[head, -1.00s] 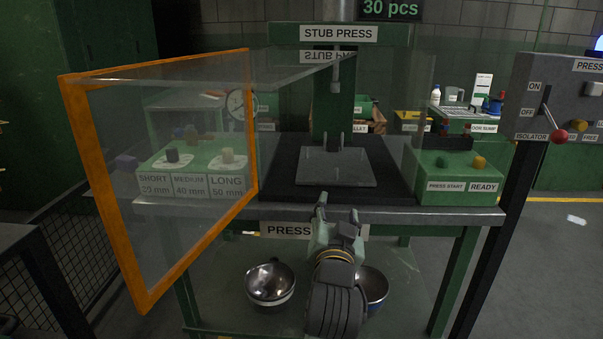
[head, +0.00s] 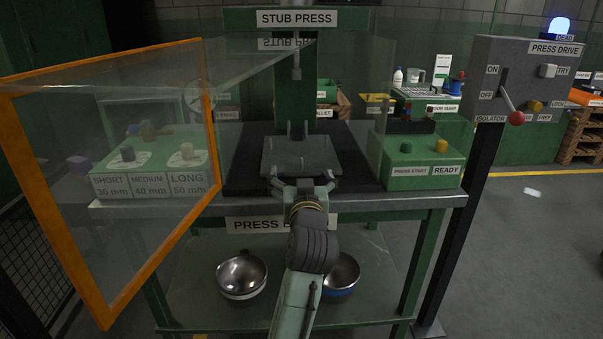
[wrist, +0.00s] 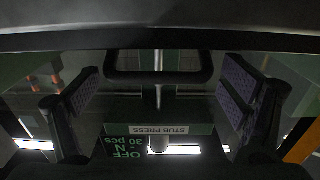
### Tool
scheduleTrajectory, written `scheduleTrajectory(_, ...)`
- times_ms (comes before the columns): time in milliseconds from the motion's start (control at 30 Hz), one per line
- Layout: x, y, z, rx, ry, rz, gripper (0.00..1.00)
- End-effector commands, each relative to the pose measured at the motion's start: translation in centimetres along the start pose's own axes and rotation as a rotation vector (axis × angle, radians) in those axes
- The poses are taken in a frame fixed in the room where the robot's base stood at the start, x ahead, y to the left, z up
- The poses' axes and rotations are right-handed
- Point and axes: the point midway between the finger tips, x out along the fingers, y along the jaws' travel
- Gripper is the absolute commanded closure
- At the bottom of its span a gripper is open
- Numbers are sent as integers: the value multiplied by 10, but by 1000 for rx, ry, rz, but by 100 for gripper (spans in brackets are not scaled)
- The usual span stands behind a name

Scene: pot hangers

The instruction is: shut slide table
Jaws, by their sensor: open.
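The slide table, a grey plate (head: 312,157), lies on the dark bed of the stub press, below the ram (head: 296,68). My gripper (head: 303,183) is at the plate's front edge in the head view, its two fingers spread apart. In the wrist view, which looks upside down, a dark U-shaped bar (wrist: 158,80) lies between the spread fingers (wrist: 158,100), apart from both. A grey surface fills the top of that view. The front edge of the plate is partly hidden by my gripper in the head view.
An orange-framed clear guard door (head: 213,140) stands open at the left, beside the stub box (head: 150,172). A green press-start box (head: 425,165) stands right of the bed. Steel bowls (head: 242,275) sit on the lower shelf. The isolator box (head: 535,85) is at the right.

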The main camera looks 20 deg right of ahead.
Motion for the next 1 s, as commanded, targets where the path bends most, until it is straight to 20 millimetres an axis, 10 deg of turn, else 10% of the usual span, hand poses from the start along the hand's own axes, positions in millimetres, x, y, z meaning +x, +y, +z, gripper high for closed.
scheduleTrajectory(400,8,0,0,0,0,0,10)
scheduleTrajectory(1000,8,-1,0,1,0,-2,50)
